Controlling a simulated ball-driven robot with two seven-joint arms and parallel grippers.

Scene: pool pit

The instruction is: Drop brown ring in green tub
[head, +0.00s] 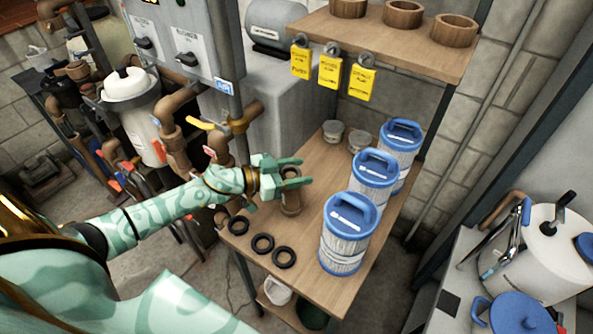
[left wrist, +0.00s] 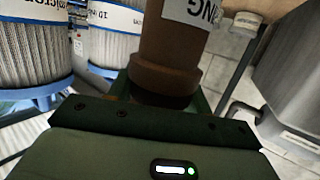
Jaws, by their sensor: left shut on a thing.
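My left gripper (head: 303,173) is over the wooden bench, its jaws shut on a brown pipe-like piece (head: 291,203). In the left wrist view this piece (left wrist: 172,48) has a wide lower rim and a white label ending in "NG"; a dark band shows below the rim. I cannot tell whether it is the task's brown ring, or whether it touches the bench. Dark rings (head: 238,226) (head: 262,244) (head: 284,257) lie on the bench's front left. A dark green tub (head: 312,317) shows partly below the bench. My right gripper is not in view.
Blue-capped filter cartridges (head: 347,235) stand along the bench's right side, near the gripper. A white tub (head: 277,291) is beside the green tub. Brown collars (head: 403,14) sit on the upper shelf (head: 385,38), with yellow tags (head: 330,70) below. Pipes stand left of the bench.

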